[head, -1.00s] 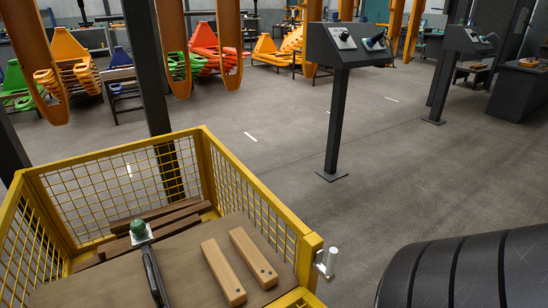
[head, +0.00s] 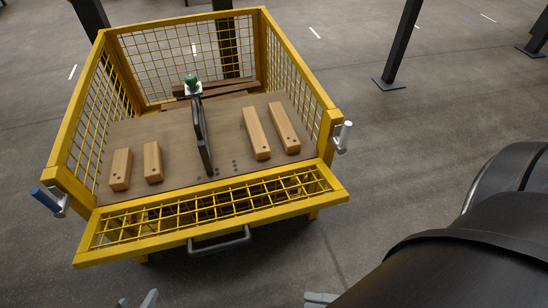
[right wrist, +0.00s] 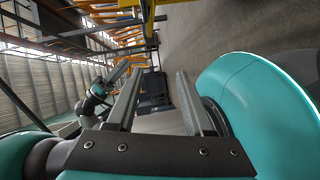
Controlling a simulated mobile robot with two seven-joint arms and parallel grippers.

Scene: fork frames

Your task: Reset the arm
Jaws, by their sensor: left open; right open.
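My left gripper (head: 137,300) shows only as two grey fingertips at the bottom edge of the head view. They are apart with nothing between them, on the floor side in front of the yellow cart. My right gripper (right wrist: 159,76) shows in the right wrist view as two long grey fingers, spread apart and empty. A grey tip at the bottom edge of the head view may belong to it.
A yellow mesh cart (head: 187,262) stands ahead, its front panel folded down with a dark handle (head: 219,241). Several wooden blocks (head: 256,133) and a dark tool with a green knob (head: 191,80) are on its board. Dark posts (head: 400,45) stand behind; floor at right is clear.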

